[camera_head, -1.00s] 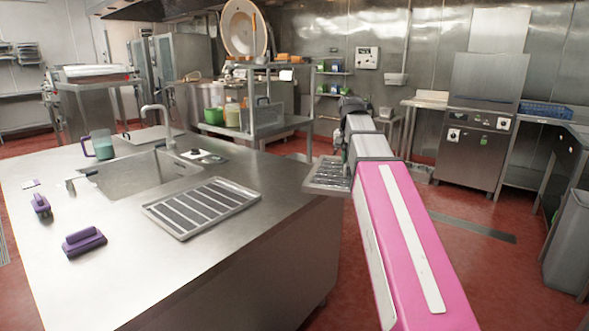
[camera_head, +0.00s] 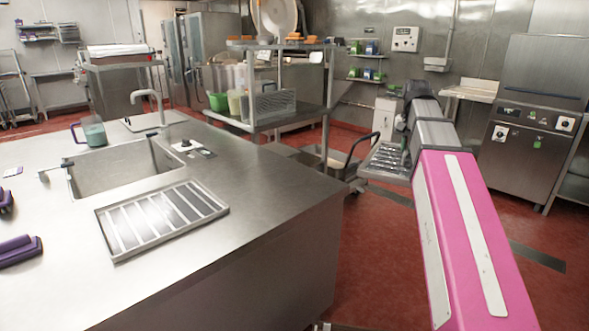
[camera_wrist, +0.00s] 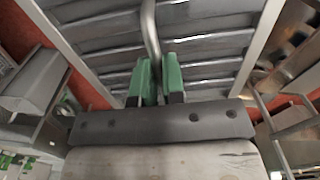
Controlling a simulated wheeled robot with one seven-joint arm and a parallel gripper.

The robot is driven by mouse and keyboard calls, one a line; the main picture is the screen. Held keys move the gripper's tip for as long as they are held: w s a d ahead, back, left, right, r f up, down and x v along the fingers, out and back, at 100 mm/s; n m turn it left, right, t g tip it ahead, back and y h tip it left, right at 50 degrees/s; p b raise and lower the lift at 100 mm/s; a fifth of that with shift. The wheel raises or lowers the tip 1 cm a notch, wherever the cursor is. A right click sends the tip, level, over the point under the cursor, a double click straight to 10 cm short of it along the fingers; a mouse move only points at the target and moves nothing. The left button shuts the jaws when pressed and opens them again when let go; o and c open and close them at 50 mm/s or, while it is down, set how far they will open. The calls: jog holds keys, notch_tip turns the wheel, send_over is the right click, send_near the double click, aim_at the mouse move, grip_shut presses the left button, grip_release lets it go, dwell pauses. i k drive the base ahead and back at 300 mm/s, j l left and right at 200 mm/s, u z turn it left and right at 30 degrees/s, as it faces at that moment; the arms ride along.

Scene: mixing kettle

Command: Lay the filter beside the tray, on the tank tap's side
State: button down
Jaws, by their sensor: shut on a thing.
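My gripper is shut on a metal slatted filter. In the wrist view, its green fingertips (camera_wrist: 157,80) close around the filter's bar handle, and the filter's slats (camera_wrist: 208,42) fill the upper part. In the head view, the filter (camera_head: 383,160) hangs roughly level at the end of my pink arm, over the floor and apart from the counter's right edge. A flat metal tray with slats (camera_head: 120,252) lies on the counter, in front of the sink tank (camera_head: 108,170). The tank's tap (camera_head: 150,96) stands behind the tank.
The steel counter (camera_head: 265,205) has bare room right of the tray and towards the tap. Behind are a shelf trolley (camera_head: 275,120) and a low cart (camera_head: 335,163).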

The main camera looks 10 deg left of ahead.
aim_at(269, 175)
jog(key=i+l, duration=0.45)
jog(key=i+l+u, duration=0.1)
jog(key=i+l, duration=0.35)
jog(key=l, duration=0.15)
jog(key=i+l+u, duration=0.15)
jog(key=i+u, duration=0.2)
jog(key=i+l+u, duration=0.2)
jog(key=u, duration=0.2)
jog(key=i+l+u, duration=0.2)
jog(key=l+u, duration=0.4)
jog(key=k+l+u, duration=0.1)
jog(key=u, duration=0.15)
jog(key=j, duration=0.3)
jog(key=k+j+u, duration=0.1)
jog(key=j, duration=0.2)
jog(key=i+j, duration=0.1)
jog(key=j, duration=1.25)
jog(key=i, duration=0.05)
